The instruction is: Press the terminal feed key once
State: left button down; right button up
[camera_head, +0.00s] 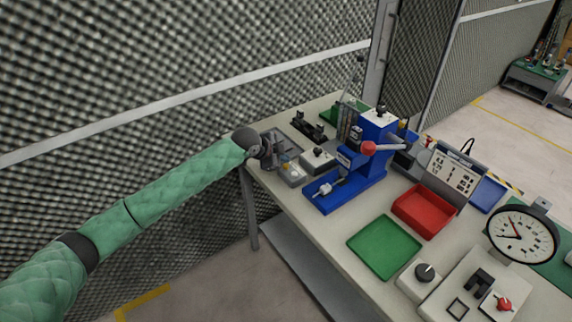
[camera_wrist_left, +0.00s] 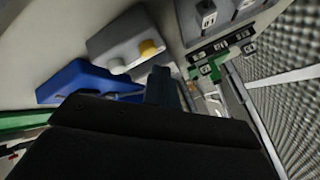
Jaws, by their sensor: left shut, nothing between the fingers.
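A small grey box (camera_head: 291,176) stands near the left end of the bench, with a yellow button on it. In the left wrist view the grey box (camera_wrist_left: 122,36) shows a yellow button (camera_wrist_left: 149,47) and a pale round button (camera_wrist_left: 117,63). I cannot read a label that tells which key is the terminal feed key. My left gripper (camera_head: 272,154) is at the bench's left end, just beside the box. Its shut, empty fingers (camera_wrist_left: 162,82) show dark in the wrist view, close to the box; contact cannot be told. My right gripper is out of view.
A blue press (camera_head: 376,148) with a red-knobbed lever stands right of the box. Green tray (camera_head: 384,247), red tray (camera_head: 424,211) and a dial gauge (camera_head: 521,233) are further right. A mesh wall (camera_head: 180,70) runs behind.

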pick_arm(q)
notch_tip(320, 180, up, 5)
jog(key=p, duration=0.3)
dwell(0.5)
dwell(0.6)
